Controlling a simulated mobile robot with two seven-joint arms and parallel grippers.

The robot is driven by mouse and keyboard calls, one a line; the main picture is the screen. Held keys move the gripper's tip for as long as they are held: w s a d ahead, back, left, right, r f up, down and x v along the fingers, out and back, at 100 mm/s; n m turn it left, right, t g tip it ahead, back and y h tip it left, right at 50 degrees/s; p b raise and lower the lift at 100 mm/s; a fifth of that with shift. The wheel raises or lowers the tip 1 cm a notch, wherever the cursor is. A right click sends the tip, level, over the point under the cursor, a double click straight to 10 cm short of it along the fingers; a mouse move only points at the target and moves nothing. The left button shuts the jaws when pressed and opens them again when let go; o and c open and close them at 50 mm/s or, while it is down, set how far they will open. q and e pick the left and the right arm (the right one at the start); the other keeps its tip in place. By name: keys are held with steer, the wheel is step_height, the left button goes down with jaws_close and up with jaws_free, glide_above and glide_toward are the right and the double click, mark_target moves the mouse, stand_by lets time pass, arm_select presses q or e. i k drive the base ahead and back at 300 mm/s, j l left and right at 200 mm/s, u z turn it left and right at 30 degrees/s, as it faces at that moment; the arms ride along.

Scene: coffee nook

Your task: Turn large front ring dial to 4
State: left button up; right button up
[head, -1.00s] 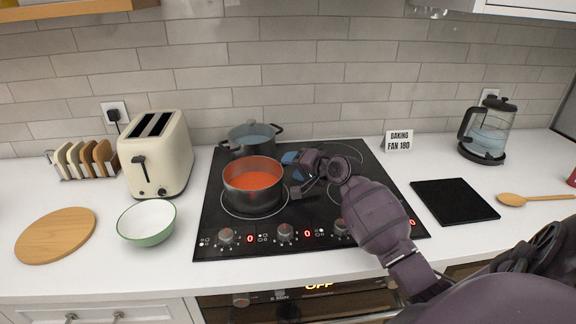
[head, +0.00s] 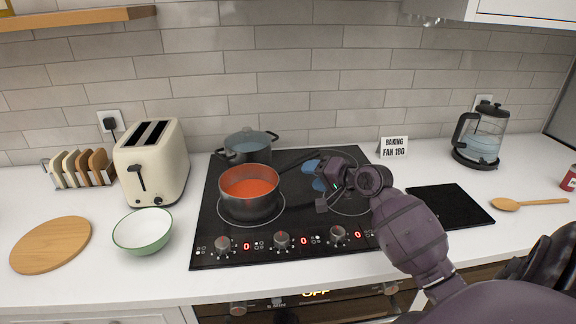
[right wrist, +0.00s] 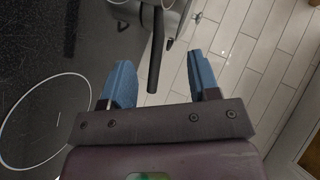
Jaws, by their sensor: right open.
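The black hob (head: 215,225) has several grey dials along its front edge. The left dial (head: 222,246), middle dial (head: 281,240) and third dial (head: 338,234) show, each with a red 0 display to its right. Anything farther right on that edge is hidden by my right arm. My right gripper (head: 312,174), with blue fingertips, is over the hob right of the pan, behind the dials. In the right wrist view its fingers (right wrist: 160,85) are apart, and a black handle (right wrist: 155,50) shows beyond them. My left gripper is out of view.
A grey pot (head: 247,152) stands at the back left of the hob. A toaster (head: 152,170), a green bowl (head: 142,232) and a round board (head: 50,244) are left. A black mat (head: 455,203), wooden spoon (head: 540,203) and kettle (head: 480,135) are right.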

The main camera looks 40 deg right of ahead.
mark_target(222, 245)
steer(key=k+l, duration=0.15)
steer(key=k, duration=0.35)
steer(key=k+l, duration=0.15)
steer(key=k, duration=0.35)
